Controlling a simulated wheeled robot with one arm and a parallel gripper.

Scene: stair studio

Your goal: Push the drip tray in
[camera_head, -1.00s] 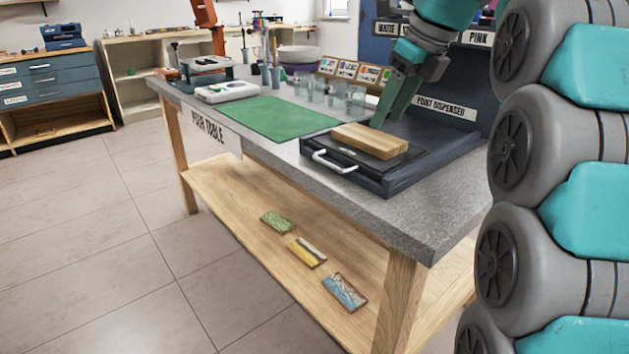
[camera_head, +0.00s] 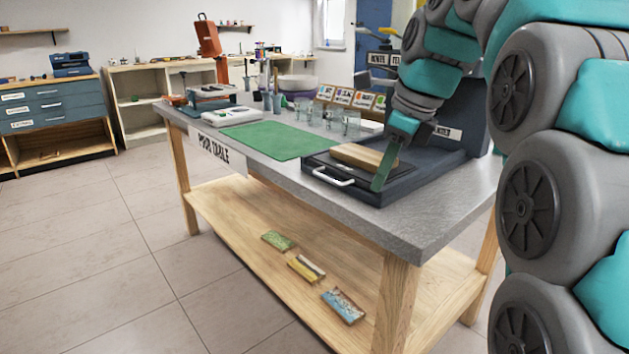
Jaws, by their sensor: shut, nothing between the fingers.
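The drip tray (camera_head: 330,164) is a dark, flat tray with a white handle (camera_head: 334,178) on its front edge, at the front of the dark paint dispenser (camera_head: 455,138). Its front stands out past the dispenser's upright part, over the table top. A wooden block (camera_head: 352,155) lies on the tray. My gripper (camera_head: 378,184) points down at the tray's right part, just right of the block and handle. Its green fingers are together with nothing between them. I cannot tell whether the fingertips touch the tray.
The grey pour table (camera_head: 455,208) has a green mat (camera_head: 275,140) left of the tray, with several clear cups (camera_head: 332,118) behind. Three painted tiles lie on the lower shelf (camera_head: 240,215). Floor is clear at front left.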

